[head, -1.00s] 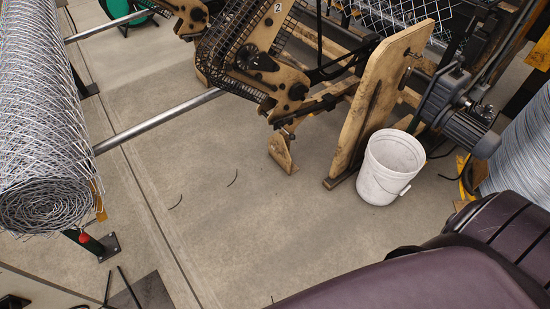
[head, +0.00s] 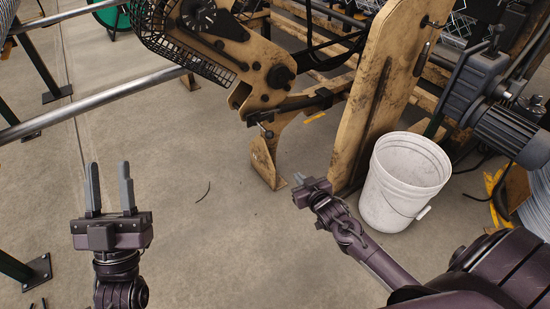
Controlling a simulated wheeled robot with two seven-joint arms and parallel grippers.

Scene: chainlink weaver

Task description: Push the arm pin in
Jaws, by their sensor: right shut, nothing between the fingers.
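A tan machine arm (head: 248,62) with dark round fittings reaches down from the top middle of the head view. A dark pivot knob (head: 280,77) sits at its lower joint, and a small dark pin-like part (head: 267,132) shows below it, above a tan foot (head: 265,160). I cannot tell for sure which part is the arm pin, or how far in it sits. My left gripper (head: 109,185) is open and empty over the floor, left of the arm. My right gripper (head: 301,181) is shut and empty, right of and below the foot in the picture, apart from the pin-like part.
A white bucket (head: 405,178) stands right of my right gripper. A tall tan panel (head: 385,90) rises behind it, with a grey motor (head: 500,125) to the right. A metal bar (head: 85,95) crosses the left side. The floor between my grippers is mostly clear.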

